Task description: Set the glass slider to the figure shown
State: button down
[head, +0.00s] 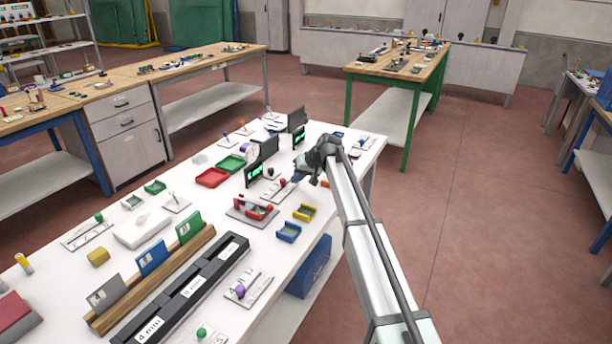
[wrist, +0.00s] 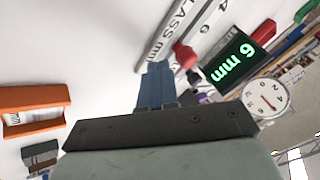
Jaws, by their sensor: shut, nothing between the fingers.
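In the head view my gripper (head: 298,178) is low over the white bench, right by the slider's red knob (head: 283,183). The exact setting of the slider cannot be read.
A dial gauge (wrist: 265,98) and an orange holder (wrist: 33,97) are near in the wrist view. In the head view, a red clamp-like fixture (head: 252,210), a yellow tray (head: 304,212) and a blue tray (head: 289,232) stand nearer on the bench. Dark display panels (head: 261,160) stand behind.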

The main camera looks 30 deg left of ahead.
aim_at(283, 190)
jog(key=shift+s+a, duration=0.4)
jog(key=shift+a, duration=0.1)
jog(key=s, duration=0.3)
jog(key=shift+s, duration=0.35)
jog(key=shift+w, duration=0.1)
jog(key=shift+d, duration=0.1)
jog(key=shift+w+d, duration=0.2)
jog(key=w+d, duration=0.2)
jog(key=d, duration=0.1)
jog(key=shift+d+r, duration=0.1)
jog(key=shift+r, duration=0.1)
jog(key=v, duration=0.9)
jog(key=shift+r, duration=0.2)
